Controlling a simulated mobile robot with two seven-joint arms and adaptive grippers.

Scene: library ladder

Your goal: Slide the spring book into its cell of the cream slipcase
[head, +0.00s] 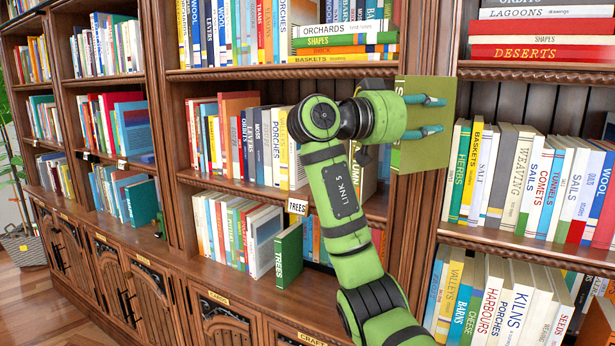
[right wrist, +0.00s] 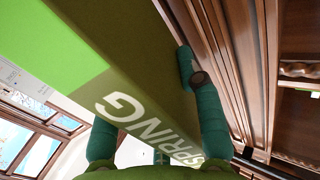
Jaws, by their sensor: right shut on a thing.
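The spring book (head: 412,156) is a thin olive-green book, held upright in front of the wooden post between two bookcase bays. My right gripper (head: 441,116) is shut on it, with its teal fingers lying across the book's face in the head view. In the right wrist view the spring book (right wrist: 128,77) fills the upper left, with SPRING in white letters on its olive side and a brighter green face. A teal finger shows on either side of it. I cannot make out the cream slipcase in either view. My left gripper is not in view.
Packed rows of books (head: 535,182) fill the shelves at the right. A wooden upright (right wrist: 215,60) runs close beside the right finger in the wrist view.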

